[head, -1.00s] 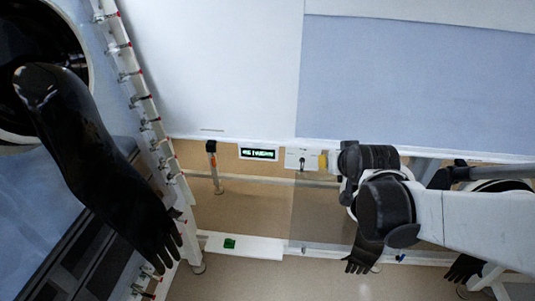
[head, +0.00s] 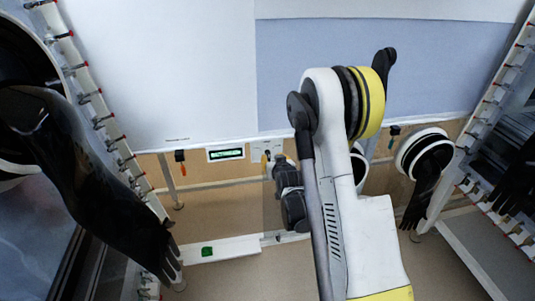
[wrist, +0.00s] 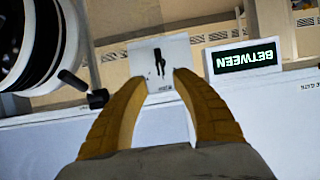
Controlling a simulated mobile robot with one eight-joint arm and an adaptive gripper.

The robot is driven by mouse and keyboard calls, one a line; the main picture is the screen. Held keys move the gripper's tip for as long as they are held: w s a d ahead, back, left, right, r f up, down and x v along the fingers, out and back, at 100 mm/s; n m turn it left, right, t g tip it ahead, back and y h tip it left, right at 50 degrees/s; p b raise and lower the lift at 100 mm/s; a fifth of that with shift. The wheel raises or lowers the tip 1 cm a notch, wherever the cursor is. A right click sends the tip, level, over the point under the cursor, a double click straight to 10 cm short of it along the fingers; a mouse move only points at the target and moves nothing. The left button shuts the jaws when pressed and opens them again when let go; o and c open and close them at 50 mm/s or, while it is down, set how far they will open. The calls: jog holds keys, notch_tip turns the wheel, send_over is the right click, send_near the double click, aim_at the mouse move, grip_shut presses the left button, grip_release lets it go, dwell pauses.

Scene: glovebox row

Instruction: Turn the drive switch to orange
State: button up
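The drive switch, a black lever (wrist: 158,62) on a white plate (wrist: 174,50), shows between my fingertips in the wrist view. The plate also shows in the head view (head: 265,147), partly covered by my gripper (head: 268,161). The lever lies roughly along the picture's vertical; small print on the plate is too blurred to read. A display (wrist: 245,57) beside the plate reads "BETWEEN", upside down in the wrist view; it also shows in the head view (head: 225,154). My gripper (wrist: 160,78) has yellow fingers apart around the lever's line, with no visible contact; the distance to it is unclear.
A black-and-white round port (wrist: 40,45) and a black knob (wrist: 98,98) are close to my gripper's left in the wrist view. A black glove (head: 80,170) hangs at the left. A green button (head: 207,251) sits on a low ledge.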

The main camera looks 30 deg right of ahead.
aim_at(269, 155)
jog(key=b+x, duration=0.1)
jog(key=x, duration=0.5)
jog(key=shift+w+f+b, duration=0.15)
jog(key=shift+f+b, duration=0.05)
jog(key=shift+b, duration=0.2)
grip_shut()
